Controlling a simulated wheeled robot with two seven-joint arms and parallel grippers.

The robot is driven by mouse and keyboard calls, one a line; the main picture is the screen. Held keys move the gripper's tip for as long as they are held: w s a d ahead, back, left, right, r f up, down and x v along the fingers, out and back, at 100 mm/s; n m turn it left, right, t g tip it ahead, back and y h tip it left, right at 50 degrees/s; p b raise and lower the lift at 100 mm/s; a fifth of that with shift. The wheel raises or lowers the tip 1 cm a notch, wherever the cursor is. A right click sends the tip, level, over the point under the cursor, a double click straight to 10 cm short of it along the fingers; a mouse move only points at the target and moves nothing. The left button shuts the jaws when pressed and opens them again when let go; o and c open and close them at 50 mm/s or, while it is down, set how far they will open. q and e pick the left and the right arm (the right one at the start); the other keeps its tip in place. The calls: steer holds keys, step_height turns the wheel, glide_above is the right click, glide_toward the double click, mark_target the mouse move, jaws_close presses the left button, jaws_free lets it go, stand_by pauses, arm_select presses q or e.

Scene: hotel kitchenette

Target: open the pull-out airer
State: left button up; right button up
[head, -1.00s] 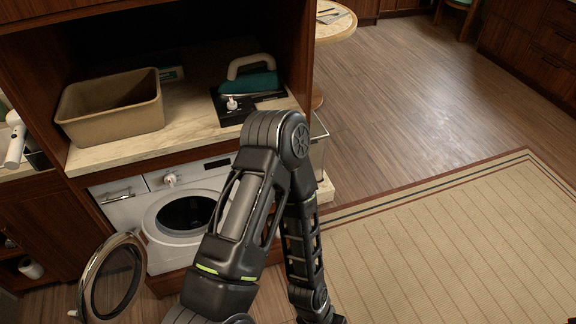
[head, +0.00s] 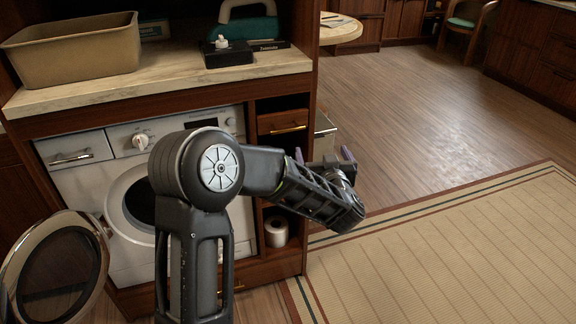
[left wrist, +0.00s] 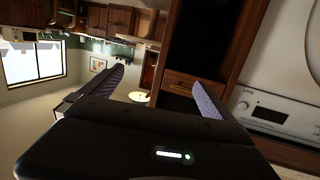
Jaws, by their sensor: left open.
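A wooden drawer-like front (head: 283,122) with a horizontal brass handle (head: 287,128) sits in the narrow column right of the washing machine and looks shut. It may be the airer; I cannot tell for sure. In the left wrist view a wooden front with a brass handle (left wrist: 180,86) shows between the fingers, some way beyond them. My left gripper (head: 325,160) is open and empty, right of and below that front in the head view, touching nothing visible. Its two purple-grey fingers also frame the left wrist view (left wrist: 163,88). My right gripper is not in view.
The washing machine (head: 80,183) has its round door (head: 58,268) swung open to the left. A toilet roll (head: 275,231) stands in the lower niche. The counter (head: 180,90) above holds a tan bin (head: 75,50) and an iron (head: 250,25). Floor to the right is clear.

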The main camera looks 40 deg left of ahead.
mark_target(289, 129)
arm_select(q)
steer(key=s+a+r+n+g+y+b, duration=0.2)
steer(key=s+a+r+y+b, duration=0.1)
steer(key=a+y, duration=0.1)
steer(key=shift+s+a+n+b, duration=0.2)
steer(key=shift+a+n+b, duration=0.2)
steer(key=shift+a, duration=0.35)
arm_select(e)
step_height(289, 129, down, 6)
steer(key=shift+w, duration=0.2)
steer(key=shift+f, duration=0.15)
arm_select(q)
steer(key=b+x, duration=0.1)
steer(key=x, duration=0.6)
steer(key=shift+f, duration=0.15)
steer(key=shift+w+a, duration=0.3)
steer(key=shift+a, duration=0.05)
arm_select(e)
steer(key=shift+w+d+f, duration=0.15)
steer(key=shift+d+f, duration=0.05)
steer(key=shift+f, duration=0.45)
